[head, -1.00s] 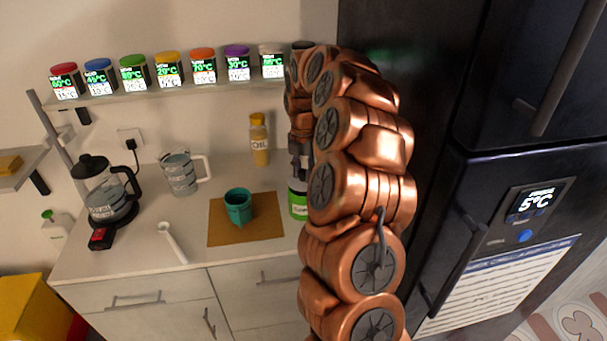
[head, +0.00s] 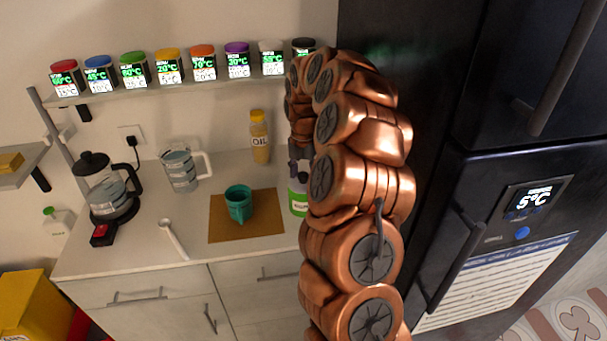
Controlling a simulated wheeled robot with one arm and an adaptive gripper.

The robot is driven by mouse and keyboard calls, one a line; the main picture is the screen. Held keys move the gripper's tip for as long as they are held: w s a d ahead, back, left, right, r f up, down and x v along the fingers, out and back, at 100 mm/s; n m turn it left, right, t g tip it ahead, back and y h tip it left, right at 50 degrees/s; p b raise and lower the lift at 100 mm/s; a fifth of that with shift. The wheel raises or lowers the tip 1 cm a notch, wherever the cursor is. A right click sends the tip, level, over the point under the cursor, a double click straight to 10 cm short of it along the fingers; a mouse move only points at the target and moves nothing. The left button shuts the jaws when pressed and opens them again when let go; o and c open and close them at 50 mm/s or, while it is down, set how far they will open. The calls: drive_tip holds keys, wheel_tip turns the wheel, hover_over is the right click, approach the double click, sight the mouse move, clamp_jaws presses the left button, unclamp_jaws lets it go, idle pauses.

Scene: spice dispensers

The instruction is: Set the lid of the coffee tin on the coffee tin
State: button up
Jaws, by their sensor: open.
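A green container with a white label, seemingly the coffee tin (head: 298,204), stands on the counter at the right edge of the brown mat. My arm hides its right side. My gripper (head: 298,173) points down just above the tin's top, with its jaws open. The copper arm covers part of the gripper, and the fingertips are small. I cannot make out the lid as a separate thing, nor tell whether it lies on the tin.
A teal cup (head: 238,204) stands on the brown mat (head: 265,225). An oil bottle (head: 260,138), a glass jug (head: 180,171), a coffee press (head: 104,190) and a white spoon (head: 173,239) are on the counter. Above is a shelf of spice dispensers (head: 169,66). A dark fridge (head: 510,150) stands right.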

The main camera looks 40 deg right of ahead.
sight(302, 174)
drive_tip(key=shift+r, duration=0.15)
wheel_tip(302, 174, up, 12)
drive_tip(key=b, duration=0.3)
drive_tip(key=shift+b, duration=0.3)
drive_tip(key=s+a+m, duration=0.4)
drive_tip(key=s+a, duration=0.2)
drive_tip(key=a, duration=0.4)
drive_tip(key=s+a+m, duration=0.5)
drive_tip(key=s+a, duration=0.2)
drive_tip(key=a, duration=0.3)
drive_tip(key=s+a+f+m, duration=0.2)
drive_tip(key=s+m, duration=0.2)
drive_tip(key=s, duration=0.3)
drive_tip(key=s+a+f+m+g, duration=0.1)
drive_tip(key=s+a+f+m, duration=0.1)
drive_tip(key=s, duration=0.5)
drive_tip(key=s+a+f+m, duration=0.2)
drive_tip(key=s+f+m, duration=0.2)
drive_tip(key=s+m, duration=0.2)
drive_tip(key=shift+s+f+m+g, duration=0.15)
drive_tip(key=shift+s+m+g, duration=0.25)
drive_tip(key=shift+s, duration=0.6)
